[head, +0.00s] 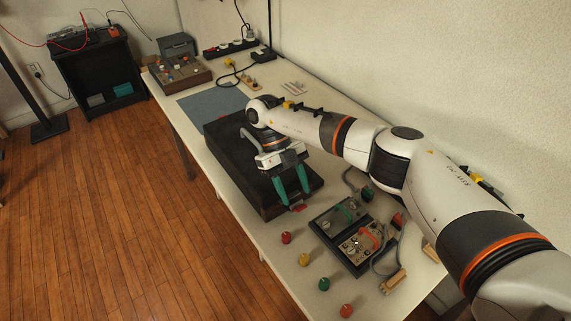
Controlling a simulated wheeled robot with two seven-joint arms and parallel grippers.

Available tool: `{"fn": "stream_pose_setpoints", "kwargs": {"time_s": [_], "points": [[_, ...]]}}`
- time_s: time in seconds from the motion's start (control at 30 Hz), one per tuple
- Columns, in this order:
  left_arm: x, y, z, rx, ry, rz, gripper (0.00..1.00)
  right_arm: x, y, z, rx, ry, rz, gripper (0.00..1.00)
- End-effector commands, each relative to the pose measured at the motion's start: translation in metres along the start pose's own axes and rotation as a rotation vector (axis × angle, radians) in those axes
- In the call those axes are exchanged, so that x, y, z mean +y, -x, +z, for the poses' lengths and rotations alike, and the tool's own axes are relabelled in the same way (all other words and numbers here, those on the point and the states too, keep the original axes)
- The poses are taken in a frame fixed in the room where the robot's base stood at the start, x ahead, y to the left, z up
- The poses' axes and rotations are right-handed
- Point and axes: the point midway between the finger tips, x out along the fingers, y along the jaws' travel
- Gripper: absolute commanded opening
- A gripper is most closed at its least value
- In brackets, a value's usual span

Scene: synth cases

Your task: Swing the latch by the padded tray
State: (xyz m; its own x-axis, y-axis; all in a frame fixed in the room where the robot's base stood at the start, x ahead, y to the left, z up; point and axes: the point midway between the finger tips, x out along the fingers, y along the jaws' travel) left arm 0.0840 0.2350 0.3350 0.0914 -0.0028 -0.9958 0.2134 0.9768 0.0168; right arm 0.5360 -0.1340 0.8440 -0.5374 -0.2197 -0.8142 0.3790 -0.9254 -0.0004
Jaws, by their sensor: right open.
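A black, dark-topped tray (222,139) lies on the white table, under and to the left of my right gripper; I take it to be the padded tray. My right gripper (295,199) has green fingers spread apart and pointing down over the tray's near right corner. A small red piece (299,208) shows by the fingertips and may be the latch; I cannot tell whether the fingers touch it. No other latch can be made out, and my right arm covers part of the tray. My left gripper is out of view.
A dark case with two panels (329,228) stands right of the tray. Several coloured knobs, such as a yellow one (303,259), line the front edge. A blue-grey mat (205,103), a box of parts (180,72) and a power strip (230,47) are farther back.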

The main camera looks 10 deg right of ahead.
Motion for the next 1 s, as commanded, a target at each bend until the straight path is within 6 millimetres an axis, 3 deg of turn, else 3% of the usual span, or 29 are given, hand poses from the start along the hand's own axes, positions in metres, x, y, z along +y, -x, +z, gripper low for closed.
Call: {"fn": "stream_pose_setpoints", "kwargs": {"time_s": [0.03, 0.2, 0.37, 1.0], "points": [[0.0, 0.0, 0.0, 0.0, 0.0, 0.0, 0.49, -0.001, 0.015, 0.0, 0.005, -0.003, 0.005, 0.49], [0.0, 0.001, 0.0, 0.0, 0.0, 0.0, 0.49, 0.0, 0.049, 0.0, 0.006, -0.005, 0.004, 0.49], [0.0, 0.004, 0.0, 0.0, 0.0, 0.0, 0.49, -0.001, 0.071, 0.0, 0.005, -0.004, 0.004, 0.49], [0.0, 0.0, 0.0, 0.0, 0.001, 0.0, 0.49, 0.0, 0.091, 0.0, 0.0, -0.001, 0.0, 0.49]]}}
